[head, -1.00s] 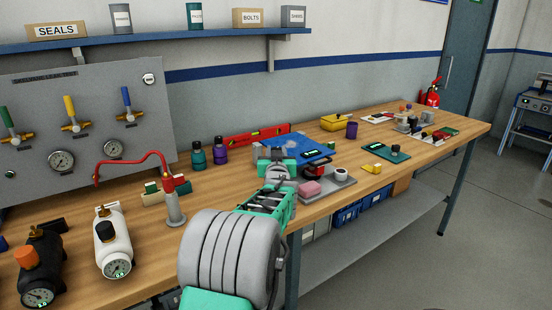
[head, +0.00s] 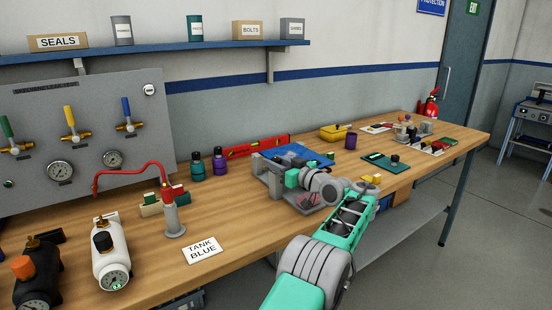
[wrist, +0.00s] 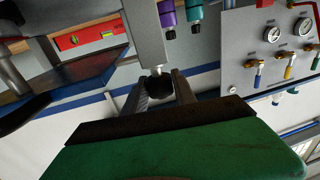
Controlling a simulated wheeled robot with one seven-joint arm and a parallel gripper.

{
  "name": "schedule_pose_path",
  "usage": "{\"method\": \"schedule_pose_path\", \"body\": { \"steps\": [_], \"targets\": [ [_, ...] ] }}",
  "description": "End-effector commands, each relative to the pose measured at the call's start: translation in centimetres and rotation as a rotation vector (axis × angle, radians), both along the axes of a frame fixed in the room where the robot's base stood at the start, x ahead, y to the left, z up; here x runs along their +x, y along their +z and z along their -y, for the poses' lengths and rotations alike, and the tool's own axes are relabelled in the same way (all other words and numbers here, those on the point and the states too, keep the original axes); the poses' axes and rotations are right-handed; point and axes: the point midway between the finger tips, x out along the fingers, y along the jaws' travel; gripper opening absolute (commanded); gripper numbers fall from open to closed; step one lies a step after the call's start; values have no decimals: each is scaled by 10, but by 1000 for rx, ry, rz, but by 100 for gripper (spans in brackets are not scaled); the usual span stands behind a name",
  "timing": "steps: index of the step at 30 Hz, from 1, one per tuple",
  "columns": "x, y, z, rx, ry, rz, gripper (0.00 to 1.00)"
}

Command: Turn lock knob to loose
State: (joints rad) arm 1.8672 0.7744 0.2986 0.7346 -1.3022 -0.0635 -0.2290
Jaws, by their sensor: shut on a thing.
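The dark lock knob (wrist: 159,87) sits at the end of a light grey bar (wrist: 145,35) in the wrist view. My gripper (wrist: 160,92) has a finger on each side of the knob and is shut on it. In the head view my gripper (head: 283,178) reaches in sideways from the right at a grey fixture (head: 262,184) on the workbench. There the knob is hidden behind my gripper and wrist. Which way the knob is turned cannot be told.
A white card reading TANK BLUE (head: 202,249) lies on the workbench (head: 235,215). A red-hosed grey cylinder (head: 173,220) and purple and teal bottles (head: 219,160) stand left of the fixture. A blue mat (head: 300,152) and red level (head: 257,147) lie behind it.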

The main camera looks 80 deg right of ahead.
Motion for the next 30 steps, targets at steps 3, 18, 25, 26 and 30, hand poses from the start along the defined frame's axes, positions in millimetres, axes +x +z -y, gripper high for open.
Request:
{"method": "schedule_pose_path", "body": {
  "steps": [3, 18, 25, 26, 30],
  "targets": [
    [0, 1, 1, 1, 22, 0, 0],
    [1, 0, 1, -1, 42, 1, 0],
    [1, 0, 1, -1, 42, 1, 47],
    [1, 0, 0, 0, 42, 1, 49],
    [1, 0, 0, 0, 42, 1, 54]
  ]
}}
